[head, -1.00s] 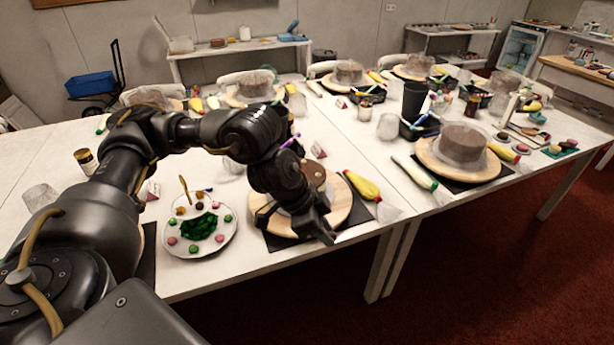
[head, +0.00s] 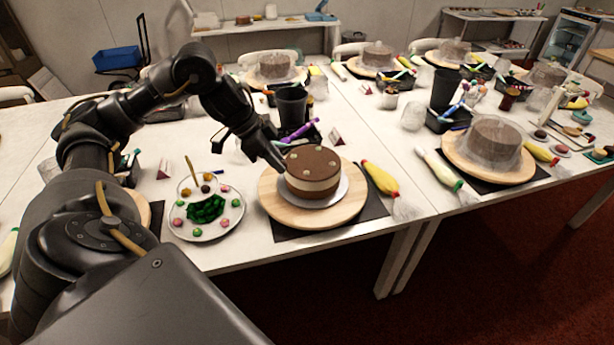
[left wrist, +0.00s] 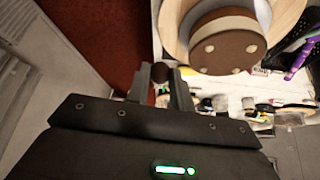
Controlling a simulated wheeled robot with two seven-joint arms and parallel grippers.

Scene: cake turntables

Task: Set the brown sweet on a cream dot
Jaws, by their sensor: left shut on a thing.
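The brown cake (head: 312,172) with a cream band stands on a round wooden turntable (head: 272,208); several small cream dots sit on its top. In the left wrist view the cake (left wrist: 228,45) lies to the right of the fingers, its dots apart from one another. My left gripper (head: 279,160) is at the cake's left rim in the head view, pointing down. In the left wrist view the gripper (left wrist: 161,82) is shut on a small dark brown sweet (left wrist: 160,73) between its fingertips. The sweet is hard to make out in the head view. My right gripper is out of view.
A white plate (head: 230,232) with green, pink and other sweets stands left of the turntable. A yellow piping bag (head: 381,180) lies on its right. More cakes stand further off.

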